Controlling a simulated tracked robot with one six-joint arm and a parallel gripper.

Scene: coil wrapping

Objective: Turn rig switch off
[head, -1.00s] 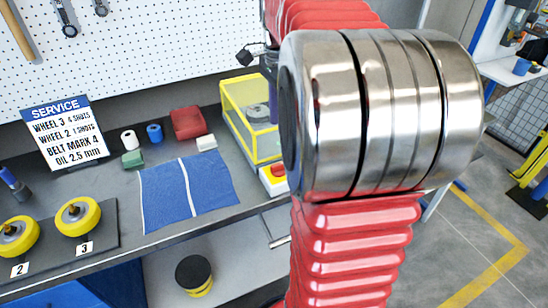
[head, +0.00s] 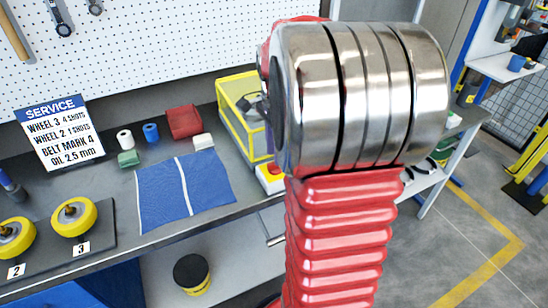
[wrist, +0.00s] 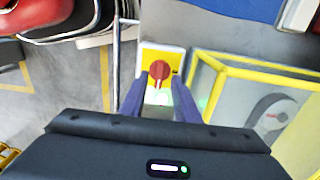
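The rig switch is a red knob (wrist: 159,72) on a yellow plate with a white body. In the wrist view it is just ahead of my gripper (wrist: 159,90), in line with the gap between the two dark fingers. The fingers are apart with nothing held; I cannot tell whether they touch the knob. A green glow shows on the pale surface below the knob. In the head view the switch (head: 271,175) stands at the bench's right end, partly hidden by my arm. My gripper is hidden there.
A yellow-framed clear box (head: 236,105) with a gauge inside stands beside the switch, close to the right finger in the wrist view. A blue cloth (head: 180,190), a service sign (head: 58,135) and yellow wheels (head: 75,217) occupy the bench.

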